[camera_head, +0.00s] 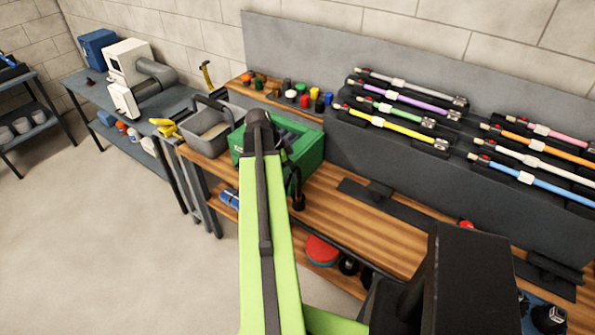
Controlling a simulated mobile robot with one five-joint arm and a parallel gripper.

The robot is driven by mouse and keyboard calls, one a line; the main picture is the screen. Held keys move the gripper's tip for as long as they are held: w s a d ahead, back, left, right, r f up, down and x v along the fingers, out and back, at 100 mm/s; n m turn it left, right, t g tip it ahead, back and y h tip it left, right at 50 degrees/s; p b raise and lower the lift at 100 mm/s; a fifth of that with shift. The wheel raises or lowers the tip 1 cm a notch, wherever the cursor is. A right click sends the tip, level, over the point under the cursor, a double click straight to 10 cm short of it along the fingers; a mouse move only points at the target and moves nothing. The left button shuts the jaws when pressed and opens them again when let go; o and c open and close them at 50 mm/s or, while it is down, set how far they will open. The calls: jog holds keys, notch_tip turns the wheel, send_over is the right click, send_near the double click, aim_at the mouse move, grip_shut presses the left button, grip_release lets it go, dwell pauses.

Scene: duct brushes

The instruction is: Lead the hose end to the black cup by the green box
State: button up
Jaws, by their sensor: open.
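The green box (310,152) stands open on the wooden bench, with dark contents inside. My lime arm reaches up the middle of the view and covers its left part. My gripper (284,148) shows as a small dark shape at the arm's far end, over the box. It is open, but its fingers are hard to make out. A small black cup-like piece (298,202) is on the bench at the box's near right corner. A thin dark curved piece rises from it; I cannot tell whether this is the hose. No hose end is clearly visible.
A grey bin (208,138) stands left of the box. Small coloured caps (304,101) sit on a raised shelf behind it. Coloured rods (385,126) hang on the grey back panel. A black bracket (385,196) lies right of the box, with bare wood (345,215) before it.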

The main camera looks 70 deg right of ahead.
jog(key=p+v, duration=0.4)
jog(key=v, duration=0.2)
jog(key=shift+r, duration=0.3)
jog(key=shift+w+a, duration=0.1)
jog(key=shift+w, duration=0.05)
jog(key=w+a+f+n+t+h+b, duration=0.15)
jog(key=w+a+n, duration=0.25)
jog(key=w+a, duration=0.8)
jog(key=w+a+f+n+t+y+b, duration=0.1)
jog(key=w+a+f+n+b, duration=0.15)
jog(key=w+a, duration=1)
jog(key=w+a+f+n+y+b, duration=0.1)
jog(key=w+a+f+n, duration=0.1)
jog(key=a+n, duration=0.9)
jog(key=w+a+f+n+t+y, duration=0.1)
jog(key=w+a+n, duration=0.3)
jog(key=a+n, duration=0.8)
jog(key=a+f+y, duration=0.1)
jog(key=a, duration=0.7)
jog(key=shift+a+b, duration=0.2)
jog(key=shift+b, duration=0.15)
